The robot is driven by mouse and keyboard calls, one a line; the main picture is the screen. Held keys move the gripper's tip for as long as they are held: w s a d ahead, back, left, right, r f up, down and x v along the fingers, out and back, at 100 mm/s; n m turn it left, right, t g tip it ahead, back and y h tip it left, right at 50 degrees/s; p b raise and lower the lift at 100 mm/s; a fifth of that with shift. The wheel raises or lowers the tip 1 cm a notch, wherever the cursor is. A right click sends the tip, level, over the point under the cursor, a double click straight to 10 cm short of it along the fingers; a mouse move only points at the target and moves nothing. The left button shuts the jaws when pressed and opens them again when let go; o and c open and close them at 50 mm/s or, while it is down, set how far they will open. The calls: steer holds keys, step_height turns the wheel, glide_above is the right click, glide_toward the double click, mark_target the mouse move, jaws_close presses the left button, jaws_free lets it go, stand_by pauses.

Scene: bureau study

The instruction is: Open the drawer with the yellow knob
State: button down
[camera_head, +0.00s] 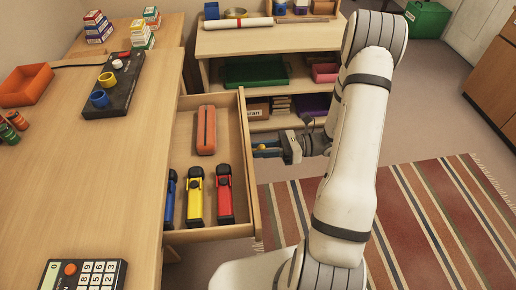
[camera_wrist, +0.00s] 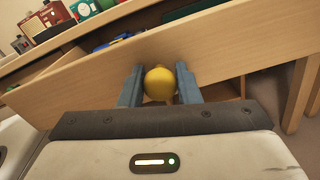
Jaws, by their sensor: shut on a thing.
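The drawer (camera_head: 248,163) of the wooden desk stands pulled out in the head view, with its inside showing. Its front panel also shows in the wrist view (camera_wrist: 225,45). The yellow knob (camera_wrist: 160,84) is on the front panel, between the two fingers of my gripper (camera_wrist: 160,88). My gripper also shows in the head view (camera_head: 277,149), at the outer face of the drawer front, shut on the knob. Inside the drawer lie an orange case (camera_head: 206,130) and blue (camera_head: 170,199), yellow (camera_head: 195,196) and red (camera_head: 224,195) staplers.
The desk top (camera_head: 90,190) holds an orange tray (camera_head: 25,85), a black board with cups (camera_head: 113,88) and a calculator (camera_head: 84,274). A shelf unit (camera_head: 235,43) stands behind the drawer. A striped rug (camera_head: 430,215) lies on the floor at right. A brown cabinet (camera_head: 495,80) stands far right.

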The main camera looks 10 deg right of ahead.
steer(key=c, duration=1.1)
jaws_free()
steer(key=shift+w, duration=0.1)
steer(key=shift+o, duration=0.2)
steer(key=shift+d, duration=0.1)
steer(key=d+p, duration=0.1)
steer(key=d, duration=0.6)
steer(key=shift+s+d, duration=0.25)
steer(key=shift+s, duration=0.2)
